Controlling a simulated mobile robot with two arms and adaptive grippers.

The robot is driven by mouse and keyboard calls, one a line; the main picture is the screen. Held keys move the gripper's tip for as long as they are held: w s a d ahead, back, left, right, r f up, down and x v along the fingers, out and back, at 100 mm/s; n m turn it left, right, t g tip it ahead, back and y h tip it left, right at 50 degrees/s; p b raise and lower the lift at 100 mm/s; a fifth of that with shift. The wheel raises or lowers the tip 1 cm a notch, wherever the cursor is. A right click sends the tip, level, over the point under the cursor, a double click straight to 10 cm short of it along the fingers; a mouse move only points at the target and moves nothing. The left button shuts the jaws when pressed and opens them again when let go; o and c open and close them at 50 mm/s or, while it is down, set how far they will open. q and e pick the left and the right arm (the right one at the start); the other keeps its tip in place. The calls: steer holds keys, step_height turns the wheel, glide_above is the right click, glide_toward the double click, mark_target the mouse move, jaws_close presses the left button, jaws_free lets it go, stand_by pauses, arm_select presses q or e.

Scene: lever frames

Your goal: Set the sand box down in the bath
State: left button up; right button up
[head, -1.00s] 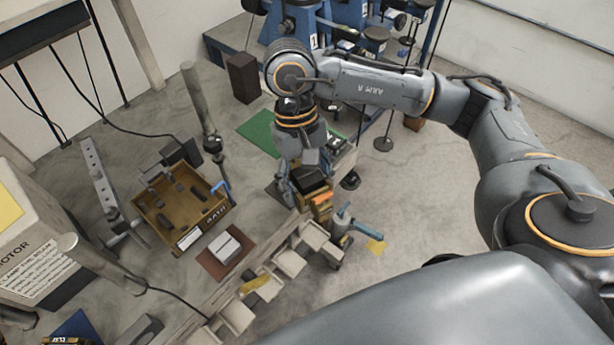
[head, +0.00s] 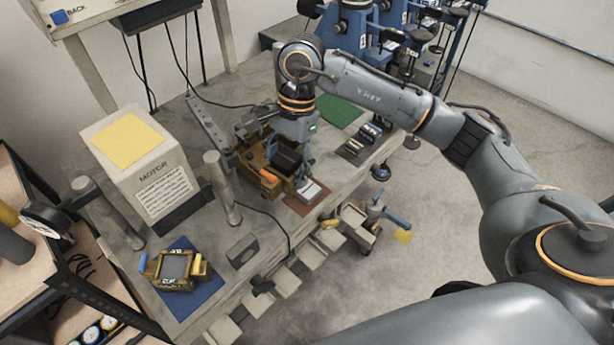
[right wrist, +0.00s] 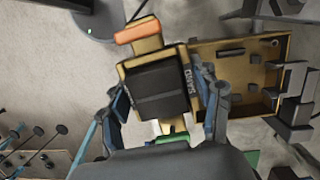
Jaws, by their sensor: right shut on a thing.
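My right gripper (head: 291,162) is shut on the sand box (right wrist: 157,90), a tan box with a dark top, a side label and an orange piece at one end. In the head view the sand box (head: 287,157) covers part of the bath (head: 246,160), a brown open tray. In the right wrist view the bath (right wrist: 235,44) lies below and to the right of the sand box, with small dark blocks inside. The blue fingers (right wrist: 162,98) sit on both sides of the sand box. The left gripper is not in view.
A white block on a brown mat (head: 303,197) lies in front of the bath. A post (head: 222,188) and the motor housing (head: 140,165) stand to its left. A clay box (head: 175,270) sits on a blue mat. Bins hang along the bench's front edge.

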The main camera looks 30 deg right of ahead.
steer(key=w+m, duration=0.1)
steer(key=m, duration=0.1)
steer(key=w+r+m+t, duration=0.1)
steer(key=w+m, duration=0.1)
steer(key=w+m+p, duration=0.1)
steer(key=m, duration=0.1)
steer(key=shift+w+r+t+y, duration=0.3)
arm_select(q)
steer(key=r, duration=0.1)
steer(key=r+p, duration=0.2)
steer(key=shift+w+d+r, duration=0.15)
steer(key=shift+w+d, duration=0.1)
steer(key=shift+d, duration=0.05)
arm_select(e)
steer(key=w+r+m+t+h, duration=0.1)
steer(key=w+m+t+h, duration=0.1)
steer(key=w+m, duration=0.5)
steer(key=m, duration=0.6)
steer(key=shift+w+r, duration=0.35)
steer(key=shift+r, duration=0.05)
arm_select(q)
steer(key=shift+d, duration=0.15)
arm_select(e)
steer(key=shift+f, duration=0.2)
